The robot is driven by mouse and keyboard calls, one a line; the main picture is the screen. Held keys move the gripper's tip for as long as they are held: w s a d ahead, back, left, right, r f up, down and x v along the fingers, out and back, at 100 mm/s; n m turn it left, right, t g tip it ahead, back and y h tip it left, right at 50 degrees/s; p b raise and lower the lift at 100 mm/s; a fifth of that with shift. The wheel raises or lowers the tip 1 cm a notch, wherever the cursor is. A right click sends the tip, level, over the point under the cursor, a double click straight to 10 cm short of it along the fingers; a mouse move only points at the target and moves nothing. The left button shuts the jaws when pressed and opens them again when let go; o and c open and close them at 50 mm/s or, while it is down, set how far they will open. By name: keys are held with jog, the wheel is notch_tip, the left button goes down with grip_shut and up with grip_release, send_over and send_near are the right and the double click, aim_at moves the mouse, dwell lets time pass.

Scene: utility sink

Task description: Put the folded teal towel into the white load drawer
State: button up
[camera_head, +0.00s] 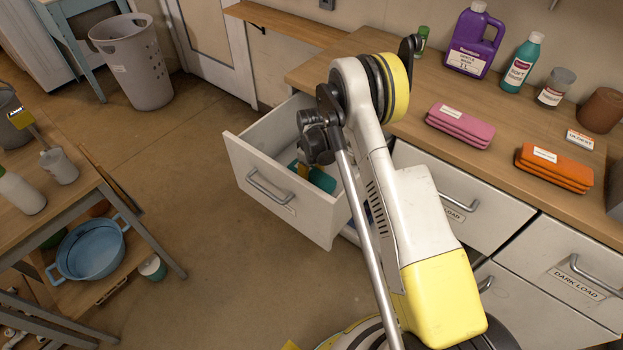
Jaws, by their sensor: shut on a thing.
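The folded teal towel (322,180) shows partly inside the open white drawer (248,158), below the counter. The drawer's front has a metal handle and a small label too slanted to read. My gripper (304,172) reaches down into the drawer from above and is shut on the teal towel. My wrist and arm hide part of the towel and the drawer's right side. I cannot tell whether the towel touches the drawer floor.
On the wooden counter lie a pink folded towel (460,125) and an orange folded towel (553,167), near a purple jug (474,42) and a teal bottle (522,62). A drawer labelled DARK LOAD (565,275) is closed. Floor left of the open drawer is clear.

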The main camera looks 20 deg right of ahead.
jog(key=o, duration=1.3)
jog(key=shift+f, duration=0.15)
jog(key=shift+c, duration=0.2)
